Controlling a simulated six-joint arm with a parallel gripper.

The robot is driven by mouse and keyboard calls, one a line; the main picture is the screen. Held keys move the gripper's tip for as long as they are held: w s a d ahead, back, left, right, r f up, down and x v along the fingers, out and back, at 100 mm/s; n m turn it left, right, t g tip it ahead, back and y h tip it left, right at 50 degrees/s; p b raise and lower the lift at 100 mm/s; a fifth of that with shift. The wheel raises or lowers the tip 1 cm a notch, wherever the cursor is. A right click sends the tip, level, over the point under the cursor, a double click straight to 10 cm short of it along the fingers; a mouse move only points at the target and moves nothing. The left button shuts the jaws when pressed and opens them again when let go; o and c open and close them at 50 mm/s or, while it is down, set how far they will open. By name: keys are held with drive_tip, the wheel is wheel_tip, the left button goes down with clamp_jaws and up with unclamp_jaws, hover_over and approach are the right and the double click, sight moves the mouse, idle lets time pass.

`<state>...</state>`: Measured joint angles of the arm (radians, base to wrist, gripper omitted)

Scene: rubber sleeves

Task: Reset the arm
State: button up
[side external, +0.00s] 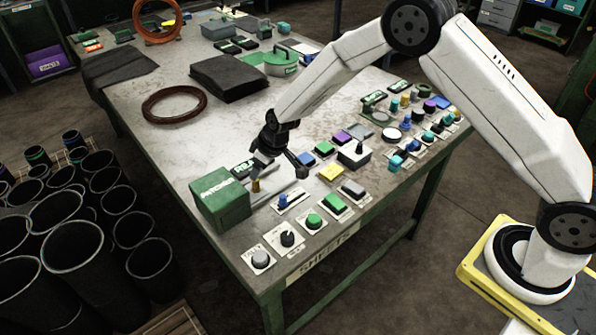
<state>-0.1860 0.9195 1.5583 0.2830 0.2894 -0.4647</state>
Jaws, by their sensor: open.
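My gripper (280,170) is at the end of my white arm, low over the near part of the workbench (190,150). Its fingers are apart, with nothing seen between them. A small brass-coloured piece (255,186) stands just below and left of the fingers, beside a green box (221,199). I cannot tell whether a finger touches it. Part of the bench under the gripper is hidden.
Rows of buttons and knobs, such as a green button (314,221) and a yellow one (331,173), line the bench's right edge. A coiled cable (174,104) and a folded black sheet (229,77) lie farther back. Black sleeves (75,250) stand at lower left.

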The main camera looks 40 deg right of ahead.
idle(0.3)
drive_tip(key=s+d+r+m, duration=0.1)
drive_tip(key=s+d+r, duration=0.3)
drive_tip(key=s, duration=0.5)
drive_tip(key=s+d+r+m+g+h, duration=0.1)
drive_tip(key=s+d+r, duration=0.3)
drive_tip(key=s, duration=0.5)
drive_tip(key=s+d+r+m, duration=0.2)
drive_tip(key=s+d+r, duration=0.2)
drive_tip(key=s, duration=0.5)
drive_tip(key=shift+s+m+h, duration=0.3)
drive_tip(key=shift+h, duration=0.1)
